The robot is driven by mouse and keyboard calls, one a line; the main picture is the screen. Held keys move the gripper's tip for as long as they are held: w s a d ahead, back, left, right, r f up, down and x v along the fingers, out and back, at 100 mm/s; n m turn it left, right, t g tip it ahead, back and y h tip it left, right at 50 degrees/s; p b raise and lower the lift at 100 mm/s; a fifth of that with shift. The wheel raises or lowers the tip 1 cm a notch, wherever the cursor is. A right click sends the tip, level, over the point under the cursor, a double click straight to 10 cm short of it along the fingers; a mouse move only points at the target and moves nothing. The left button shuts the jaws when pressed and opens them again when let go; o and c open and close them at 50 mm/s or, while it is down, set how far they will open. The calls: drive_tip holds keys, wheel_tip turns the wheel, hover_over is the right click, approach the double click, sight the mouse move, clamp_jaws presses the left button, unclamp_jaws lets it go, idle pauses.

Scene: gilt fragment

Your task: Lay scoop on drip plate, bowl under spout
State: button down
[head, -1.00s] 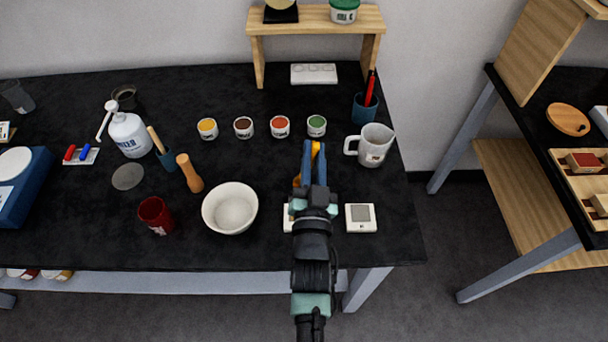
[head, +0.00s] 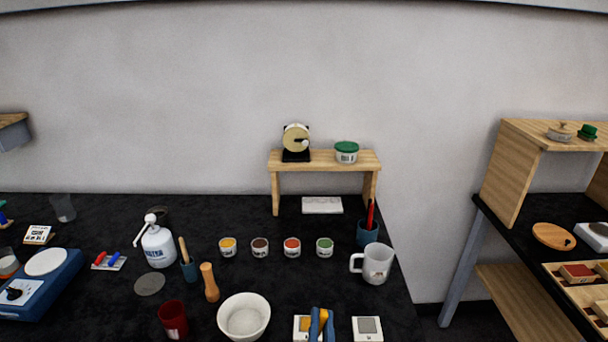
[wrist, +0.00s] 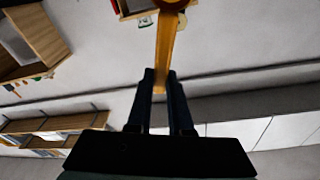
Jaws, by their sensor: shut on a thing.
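My gripper (head: 321,314) is at the bottom edge of the head view, its blue fingers pointing up. In the wrist view my gripper (wrist: 160,78) is shut on the orange-yellow scoop (wrist: 167,45), whose handle runs up from the fingers to a rounder end cut off by the frame's top. In the head view the scoop is mostly hidden by the fingers. The white bowl (head: 244,316) stands left of my gripper and looks empty. A flat grey disc (head: 150,284), likely the drip plate, lies bare before the white pump bottle (head: 158,248). The bottle's spout (head: 138,242) points left.
Several paint pots (head: 292,247) form a row behind. A white mug (head: 374,264) is at right. A low wooden shelf (head: 326,160) stands at the back.

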drive_tip(key=s+a+f, duration=0.1)
drive_tip(key=s+f, duration=0.5)
drive_tip(key=s, duration=0.2)
drive_tip(key=s+a+f+y, duration=0.1)
drive_tip(key=s+a+f, duration=0.1)
drive_tip(key=s+f, duration=0.4)
drive_tip(key=s, duration=0.3)
drive_tip(key=shift+n, duration=0.4)
drive_tip(key=shift+a+r, duration=0.15)
